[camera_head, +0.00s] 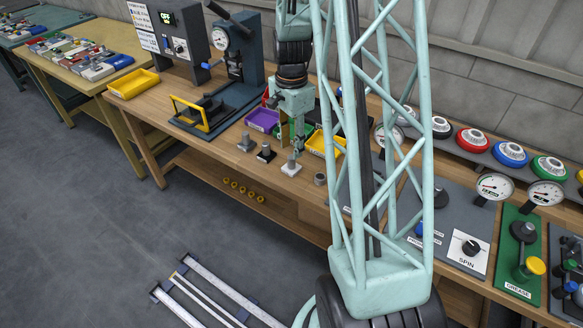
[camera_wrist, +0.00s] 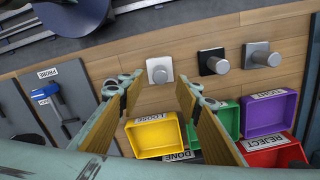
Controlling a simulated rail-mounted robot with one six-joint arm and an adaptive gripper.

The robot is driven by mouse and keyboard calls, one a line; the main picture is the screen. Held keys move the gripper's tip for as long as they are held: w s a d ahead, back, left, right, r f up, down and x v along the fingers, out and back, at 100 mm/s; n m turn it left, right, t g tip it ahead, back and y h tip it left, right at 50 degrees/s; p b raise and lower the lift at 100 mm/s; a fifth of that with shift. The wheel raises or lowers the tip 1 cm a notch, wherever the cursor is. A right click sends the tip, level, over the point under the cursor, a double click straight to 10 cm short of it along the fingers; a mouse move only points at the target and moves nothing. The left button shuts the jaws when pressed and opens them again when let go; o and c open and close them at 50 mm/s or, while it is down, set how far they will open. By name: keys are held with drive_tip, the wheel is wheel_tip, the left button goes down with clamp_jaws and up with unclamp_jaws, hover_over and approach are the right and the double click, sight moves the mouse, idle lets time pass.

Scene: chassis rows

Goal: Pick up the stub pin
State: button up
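Three short grey pins stand upright on square bases in a row on the wooden bench. One is on a white base (camera_head: 291,169), one on a black base (camera_head: 266,155), one on a grey base (camera_head: 246,145). The wrist view shows the same pins: white-based (camera_wrist: 159,70), black-based (camera_wrist: 213,63) and grey-based (camera_wrist: 262,55). I cannot tell by label which is the stub pin. My gripper (camera_head: 298,150) points down close above the white-based pin. In the wrist view my gripper (camera_wrist: 157,88) is open and empty, with that pin appearing just beyond and between the fingertips.
Yellow (camera_wrist: 154,135), green (camera_wrist: 227,119), purple (camera_wrist: 268,114) and red (camera_wrist: 274,153) bins stand close beside the fingers. A small grey cylinder (camera_head: 320,179) is near the bench's front edge. A press (camera_head: 235,50) stands farther left; gauges and panels (camera_head: 470,245) lie right.

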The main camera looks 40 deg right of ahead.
sight(292, 159)
drive_tip(key=shift+f, duration=0.85)
drive_tip(key=shift+f+b, duration=0.7)
drive_tip(key=shift+f, duration=1.9)
clamp_jaws()
